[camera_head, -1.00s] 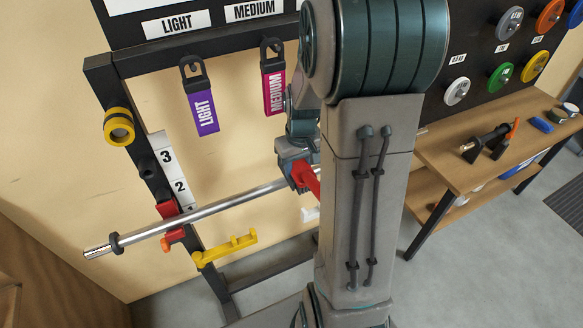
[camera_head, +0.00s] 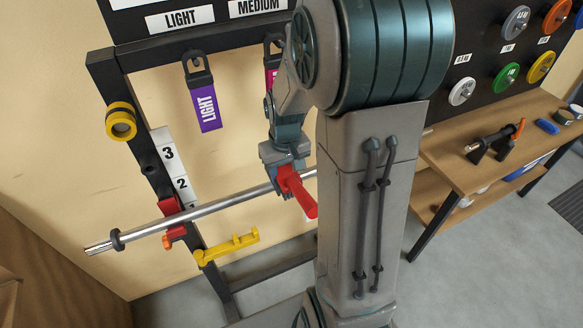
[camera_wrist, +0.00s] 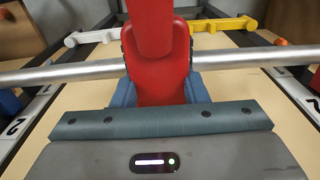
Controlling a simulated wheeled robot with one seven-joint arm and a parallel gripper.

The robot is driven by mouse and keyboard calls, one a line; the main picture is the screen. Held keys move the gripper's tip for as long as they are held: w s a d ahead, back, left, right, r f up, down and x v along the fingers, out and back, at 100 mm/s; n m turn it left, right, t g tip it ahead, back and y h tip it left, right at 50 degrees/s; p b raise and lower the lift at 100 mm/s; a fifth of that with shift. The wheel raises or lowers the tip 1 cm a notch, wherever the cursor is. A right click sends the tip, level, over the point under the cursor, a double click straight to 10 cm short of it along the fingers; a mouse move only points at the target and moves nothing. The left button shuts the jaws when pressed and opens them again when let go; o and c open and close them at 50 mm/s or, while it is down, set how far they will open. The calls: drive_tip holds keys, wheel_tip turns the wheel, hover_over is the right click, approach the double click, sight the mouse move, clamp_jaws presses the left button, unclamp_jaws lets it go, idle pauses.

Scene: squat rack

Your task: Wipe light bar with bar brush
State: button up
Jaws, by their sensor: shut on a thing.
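The light bar (camera_head: 216,204) is a silver bar lying across the rack at the lower left, with a dark collar near its left end. It also crosses the wrist view (camera_wrist: 72,74) from side to side. My gripper (camera_head: 281,170) is shut on the red bar brush (camera_head: 302,197), whose handle slants down and to the right. In the wrist view the red brush (camera_wrist: 157,75) stands between my fingers and hides the bar's middle. The brush overlaps the bar in both views. Its bristles are hidden, and I cannot tell whether they touch the bar.
A yellow arm (camera_head: 228,247) juts from the rack below the bar, and a red holder (camera_head: 172,218) is on the upright. A purple LIGHT tag (camera_head: 206,104) hangs above. A wooden bench (camera_head: 462,166) with tools stands at the right.

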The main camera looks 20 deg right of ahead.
drive_tip(key=shift+a+r, duration=0.15)
drive_tip(key=shift+a, duration=3)
wheel_tip(320, 180, up, 6)
drive_tip(key=p, duration=0.4)
drive_tip(key=shift+s, duration=0.2)
wheel_tip(320, 180, up, 3)
drive_tip(key=shift+p, duration=1.15)
